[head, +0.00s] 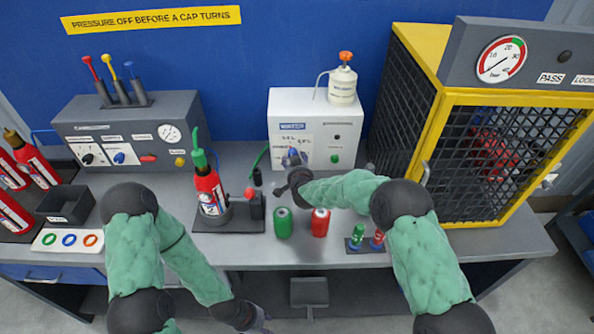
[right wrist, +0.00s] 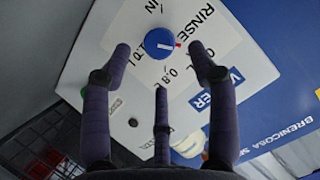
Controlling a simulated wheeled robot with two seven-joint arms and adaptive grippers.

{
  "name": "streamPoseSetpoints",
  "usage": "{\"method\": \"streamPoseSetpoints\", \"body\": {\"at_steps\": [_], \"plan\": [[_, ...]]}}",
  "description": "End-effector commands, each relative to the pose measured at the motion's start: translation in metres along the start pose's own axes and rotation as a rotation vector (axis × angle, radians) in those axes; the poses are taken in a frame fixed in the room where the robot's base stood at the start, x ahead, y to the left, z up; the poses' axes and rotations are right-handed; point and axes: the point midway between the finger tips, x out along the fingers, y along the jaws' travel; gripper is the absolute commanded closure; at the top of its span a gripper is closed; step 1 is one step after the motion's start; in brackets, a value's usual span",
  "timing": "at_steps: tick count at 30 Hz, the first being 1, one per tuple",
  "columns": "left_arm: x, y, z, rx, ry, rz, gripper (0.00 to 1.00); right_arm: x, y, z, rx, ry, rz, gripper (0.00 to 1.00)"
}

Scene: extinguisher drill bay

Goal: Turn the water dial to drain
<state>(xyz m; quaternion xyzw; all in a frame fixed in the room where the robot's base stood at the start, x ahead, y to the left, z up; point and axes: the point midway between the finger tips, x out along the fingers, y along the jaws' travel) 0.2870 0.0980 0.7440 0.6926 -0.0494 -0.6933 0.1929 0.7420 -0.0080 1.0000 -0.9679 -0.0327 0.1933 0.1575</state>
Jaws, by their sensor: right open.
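The water dial (right wrist: 159,43) is a round blue knob on the front of the white water box (head: 280,112). In the right wrist view a red mark on its rim points right, near the word RINSE; other lettering around it is partly hidden. My right gripper (right wrist: 160,52) is open, its dark fingers spread to either side of the dial; I cannot tell whether they touch it. In the head view the right gripper (head: 293,168) is in front of the box and largely hides the dial. My left gripper (head: 258,322) is low at the bottom edge, partly cut off, away from the box.
A green can (head: 283,223) and a red can (head: 320,222) stand on the bench below my right gripper. A red extinguisher (head: 209,190) is in a stand to the left. A yellow-framed mesh cage (head: 490,160) stands to the right. A white bottle (head: 342,85) tops the box.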

Motion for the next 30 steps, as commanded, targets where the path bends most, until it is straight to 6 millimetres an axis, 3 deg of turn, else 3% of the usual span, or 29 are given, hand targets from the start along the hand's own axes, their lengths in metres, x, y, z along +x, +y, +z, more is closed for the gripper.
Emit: {"method": "streamPoseSetpoints", "body": {"at_steps": [6, 13, 30], "plan": [[0.0, 0.0, 0.0, 0.0, 0.0, 0.0, 0.6, -0.034, -0.001, 0.0, -0.001, -0.001, -0.002, 0.41], [0.0, 0.0, 0.0, 0.0, 0.0, 0.0, 0.6, -0.06, -0.002, 0.001, -0.001, -0.002, -0.002, 0.41], [-0.002, 0.001, 0.0, 0.0, 0.0, 0.0, 0.6, -0.07, -0.002, 0.0, -0.002, -0.002, -0.002, 0.4]]}}
